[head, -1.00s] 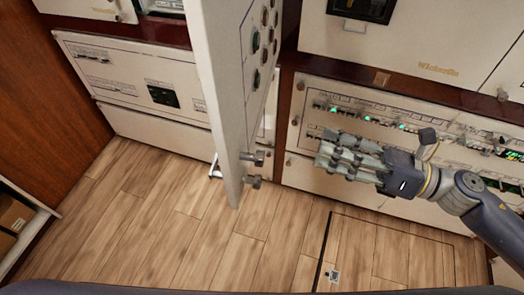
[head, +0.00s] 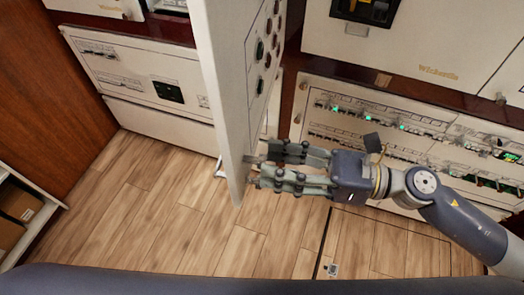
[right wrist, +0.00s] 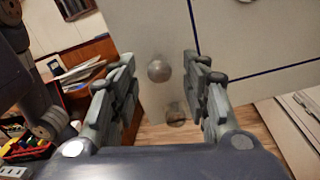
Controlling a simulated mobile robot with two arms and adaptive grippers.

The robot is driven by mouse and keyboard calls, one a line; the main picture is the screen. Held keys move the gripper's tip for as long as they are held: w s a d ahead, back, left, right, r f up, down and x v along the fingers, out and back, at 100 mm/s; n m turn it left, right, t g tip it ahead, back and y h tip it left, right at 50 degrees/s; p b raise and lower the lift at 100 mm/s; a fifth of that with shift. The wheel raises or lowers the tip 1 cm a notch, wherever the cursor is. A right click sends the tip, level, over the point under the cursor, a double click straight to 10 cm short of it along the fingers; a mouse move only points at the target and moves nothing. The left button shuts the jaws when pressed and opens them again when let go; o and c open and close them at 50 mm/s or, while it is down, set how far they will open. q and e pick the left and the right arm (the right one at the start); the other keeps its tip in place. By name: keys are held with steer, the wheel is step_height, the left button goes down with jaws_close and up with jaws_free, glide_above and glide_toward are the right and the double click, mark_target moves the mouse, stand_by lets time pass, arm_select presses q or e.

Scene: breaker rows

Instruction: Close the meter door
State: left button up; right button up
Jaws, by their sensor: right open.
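The meter door (head: 226,95) stands open in the middle of the head view, seen nearly edge-on, with round buttons on its right face. In the right wrist view the door (right wrist: 235,35) is a pale panel with dark blue lines. My right gripper (head: 252,171) is at the door's lower end, its fingers pointing left at it. Its jaws are open. In the right wrist view a round metal knob (right wrist: 159,71) and a second, lower knob (right wrist: 176,114) show between the fingers. Whether any finger touches is unclear. My left gripper is not in view.
A breaker panel (head: 400,125) with rows of green-lit switches lies behind my right arm. A white cabinet front (head: 160,75) stands left of the door. The wooden floor (head: 165,205) below is clear. A shelf with boxes (head: 15,210) is at the left edge.

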mark_target(262, 161)
steer(key=shift+w+a+p, duration=0.15)
steer(key=shift+a+p, duration=0.2)
steer(key=shift+a, duration=0.5)
steer(key=shift+w+a+p, duration=0.15)
steer(key=shift+a+p, duration=0.2)
steer(key=shift+a, duration=0.45)
steer(key=shift+c, duration=0.4)
jaws_close()
